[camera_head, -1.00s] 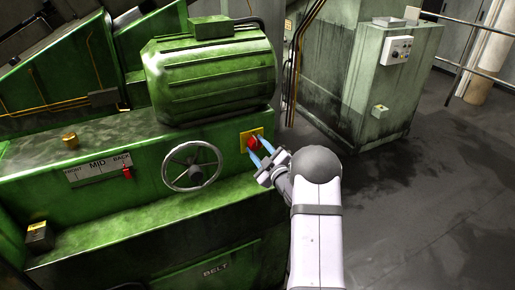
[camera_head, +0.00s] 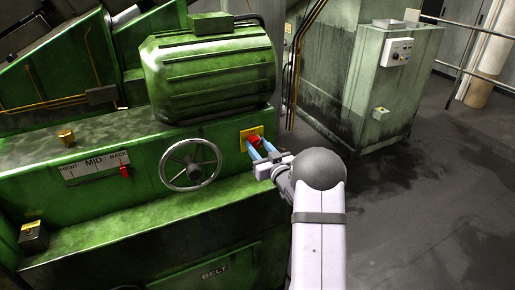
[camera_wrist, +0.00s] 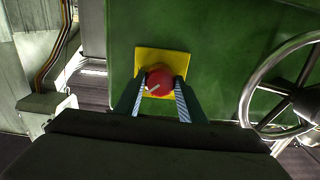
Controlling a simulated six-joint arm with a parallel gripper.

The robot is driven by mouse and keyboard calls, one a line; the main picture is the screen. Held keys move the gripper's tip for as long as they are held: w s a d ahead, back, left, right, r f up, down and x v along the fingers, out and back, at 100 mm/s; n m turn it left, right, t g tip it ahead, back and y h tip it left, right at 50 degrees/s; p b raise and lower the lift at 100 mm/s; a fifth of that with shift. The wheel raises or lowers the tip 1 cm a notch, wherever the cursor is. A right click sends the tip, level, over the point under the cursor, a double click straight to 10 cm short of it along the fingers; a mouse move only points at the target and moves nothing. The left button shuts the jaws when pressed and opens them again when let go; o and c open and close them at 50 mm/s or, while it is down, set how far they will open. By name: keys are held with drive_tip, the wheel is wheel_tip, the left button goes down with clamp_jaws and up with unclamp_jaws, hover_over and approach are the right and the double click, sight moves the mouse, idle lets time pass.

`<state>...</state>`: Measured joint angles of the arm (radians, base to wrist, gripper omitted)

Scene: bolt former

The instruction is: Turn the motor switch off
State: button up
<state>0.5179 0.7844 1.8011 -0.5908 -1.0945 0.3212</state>
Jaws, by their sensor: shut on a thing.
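The motor switch is a red rotary knob (camera_head: 254,140) on a yellow plate (camera_head: 244,138), on the green machine's front below the motor. In the wrist view the red knob (camera_wrist: 159,82) carries a pale pointer line that runs slantwise, and its yellow plate (camera_wrist: 176,57) shows around it. My gripper (camera_head: 259,147) reaches it from the lower right, with its blue fingers at the knob. In the wrist view the fingers (camera_wrist: 160,100) lie on both sides of the knob, shut on it.
A spoked handwheel (camera_head: 191,165) is left of the switch, also at right in the wrist view (camera_wrist: 290,90). The green motor (camera_head: 209,78) bulges above. A grey-green cabinet (camera_head: 400,75) stands to the right. A small red-tabbed FRONT-MID-BACK scale (camera_head: 96,165) is at left.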

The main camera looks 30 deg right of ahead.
drive_tip(key=m, duration=0.4)
drive_tip(key=shift+m, duration=0.3)
drive_tip(key=shift+m+p, duration=0.3)
drive_tip(key=shift+m, duration=1.7)
drive_tip(key=o, duration=1)
drive_tip(key=shift+o, duration=0.2)
drive_tip(key=shift+s, duration=0.1)
drive_tip(key=s+b, duration=0.2)
drive_tip(key=s, duration=0.5)
drive_tip(key=shift+s, duration=0.1)
drive_tip(key=shift+a, duration=0.1)
